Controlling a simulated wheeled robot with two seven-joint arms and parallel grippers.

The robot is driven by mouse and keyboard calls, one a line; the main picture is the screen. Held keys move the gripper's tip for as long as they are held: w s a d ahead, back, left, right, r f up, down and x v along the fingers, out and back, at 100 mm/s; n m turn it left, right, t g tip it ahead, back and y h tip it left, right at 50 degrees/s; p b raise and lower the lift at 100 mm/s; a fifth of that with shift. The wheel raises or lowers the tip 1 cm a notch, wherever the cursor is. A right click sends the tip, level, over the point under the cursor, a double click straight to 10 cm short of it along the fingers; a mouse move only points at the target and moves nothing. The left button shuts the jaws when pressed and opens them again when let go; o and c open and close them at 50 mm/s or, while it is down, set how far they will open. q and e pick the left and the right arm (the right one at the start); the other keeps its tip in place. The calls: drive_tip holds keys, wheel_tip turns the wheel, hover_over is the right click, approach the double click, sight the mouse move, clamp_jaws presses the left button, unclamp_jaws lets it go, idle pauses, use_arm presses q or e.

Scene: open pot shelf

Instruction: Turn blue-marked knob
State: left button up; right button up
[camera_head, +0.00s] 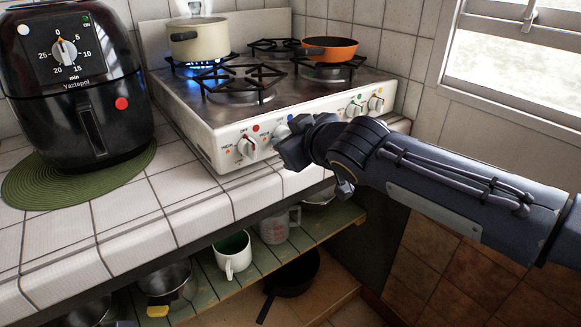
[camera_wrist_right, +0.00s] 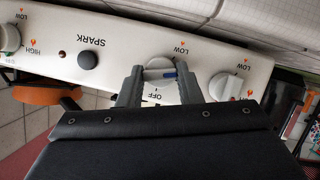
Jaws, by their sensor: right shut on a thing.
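The white stove knob with a blue line (camera_wrist_right: 157,76) sits on the stove's front panel in the right wrist view, which shows the panel upside down. "OFF" is printed below it and "LOW" above it. Its blue line lies roughly level, on the right side of its face. My right gripper (camera_wrist_right: 160,70) has one finger on each side of the knob and is shut on it.
A neighbouring knob (camera_wrist_right: 225,86) and a dark SPARK button (camera_wrist_right: 88,60) flank the gripper. A black air fryer (camera_head: 75,85) stands left.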

drive_tip(key=n+b, duration=0.1)
drive_tip(key=b, duration=0.1)
drive_tip(key=n+t+h+b, duration=0.1)
drive_tip(key=b, duration=0.2)
drive_tip(key=f+n+t+b, duration=0.1)
drive_tip(key=b, duration=0.1)
drive_tip(key=shift+s+a+n+h, duration=0.1)
drive_tip(key=shift+a+n+h, duration=0.05)
drive_tip(key=shift+n+h, duration=0.2)
drive_tip(key=shift+r+n+t+h+b, duration=0.25)
drive_tip(key=shift+n+t+b, duration=0.35)
drive_tip(key=shift+n+b, duration=0.85)
drive_tip(key=shift+b, duration=0.3)
drive_tip(key=o, duration=1)
drive_tip(key=shift+c, duration=0.2)
drive_tip(key=p+v, duration=0.1)
drive_tip(key=v, duration=0.6)
drive_tip(key=shift+s, duration=0.4)
